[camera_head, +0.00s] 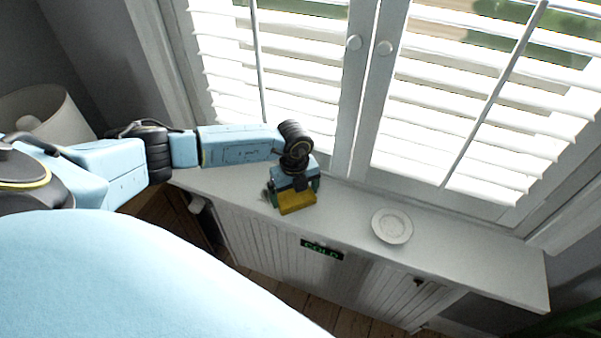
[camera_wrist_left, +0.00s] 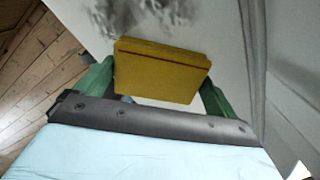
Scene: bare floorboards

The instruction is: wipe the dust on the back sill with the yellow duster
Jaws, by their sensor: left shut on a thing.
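The yellow duster (camera_head: 297,203) is a small block-shaped pad held over the left part of the white sill (camera_head: 465,257) under the window. My left gripper (camera_head: 296,193) is shut on it, with one green finger at each side. In the left wrist view the duster (camera_wrist_left: 160,70) sits between the green fingers of my left gripper (camera_wrist_left: 157,88). Dark grey dust (camera_wrist_left: 145,15) lies on the white surface just beyond the duster. I cannot tell whether the duster touches the sill. My right gripper is not in view.
A small round white plate (camera_head: 392,226) stands on the sill to the right of the duster. White window shutters (camera_head: 365,90) rise behind the sill. A dark sign with green letters (camera_head: 322,248) is on the front below the sill. The sill right of the plate is clear.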

